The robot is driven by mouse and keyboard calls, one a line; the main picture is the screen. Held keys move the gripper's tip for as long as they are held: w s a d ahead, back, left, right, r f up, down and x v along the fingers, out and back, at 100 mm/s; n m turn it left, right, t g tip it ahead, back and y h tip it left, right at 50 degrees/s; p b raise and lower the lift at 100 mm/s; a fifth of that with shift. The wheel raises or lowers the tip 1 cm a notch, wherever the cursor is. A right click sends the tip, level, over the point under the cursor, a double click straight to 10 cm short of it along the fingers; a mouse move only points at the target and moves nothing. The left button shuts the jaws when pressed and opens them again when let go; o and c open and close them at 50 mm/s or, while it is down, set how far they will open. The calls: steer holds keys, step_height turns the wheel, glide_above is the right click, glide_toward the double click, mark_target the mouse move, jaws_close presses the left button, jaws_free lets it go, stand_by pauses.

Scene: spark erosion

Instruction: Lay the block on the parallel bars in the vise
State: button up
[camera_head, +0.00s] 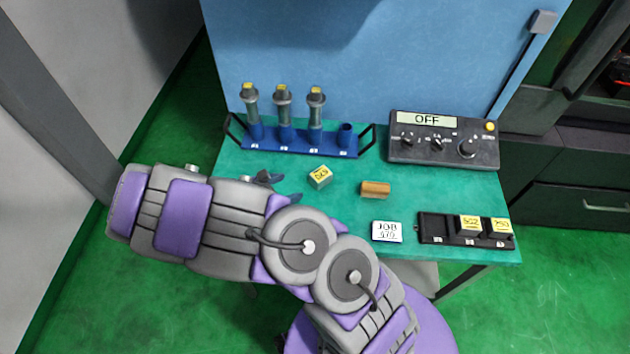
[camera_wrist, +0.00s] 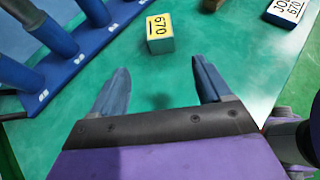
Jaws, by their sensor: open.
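A small block with a yellow top label (camera_head: 319,177) lies on the green table. In the wrist view the block (camera_wrist: 160,33) shows the number 670 and sits ahead of the fingertips, a little left of the middle between them. My gripper (camera_wrist: 164,80) is open and empty, with bare tabletop between its fingers. In the head view my gripper (camera_head: 285,188) is left of the block and apart from it, partly behind my arm. I cannot make out a vise or parallel bars in either view.
A blue rack (camera_head: 290,145) with several posts stands behind the block. A control box reading OFF (camera_head: 443,140) is at back right. A brown block (camera_head: 375,190), a JOB card (camera_head: 386,232) and a black tray (camera_head: 433,228) with two labelled blocks lie to the right.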

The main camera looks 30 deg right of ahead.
steer(key=b, duration=0.1)
glide_toward(318, 175)
steer(key=x, duration=0.5)
steer(key=shift+s+d+f, duration=0.15)
steer(key=shift+s+f, duration=0.05)
steer(key=shift+s, duration=0.1)
steer(key=shift+d+f, duration=0.1)
steer(key=shift+d, duration=0.05)
steer(key=shift+w+d+f+b, duration=0.15)
steer(key=shift+w+f+b, duration=0.2)
steer(key=shift+b, duration=0.4)
steer(key=d, duration=0.2)
steer(key=d+f, duration=0.1)
steer(key=d, duration=0.1)
steer(key=shift+w+b, duration=0.3)
steer(key=shift+c, duration=0.9)
steer(key=shift+a+r, duration=0.1)
steer(key=shift+a, duration=0.85)
steer(key=c, duration=0.5)
steer(key=shift+c, duration=0.4)
steer(key=shift+d, duration=0.7)
steer(key=c, duration=0.5)
steer(key=shift+c, duration=0.5)
steer(key=shift+a, duration=0.1)
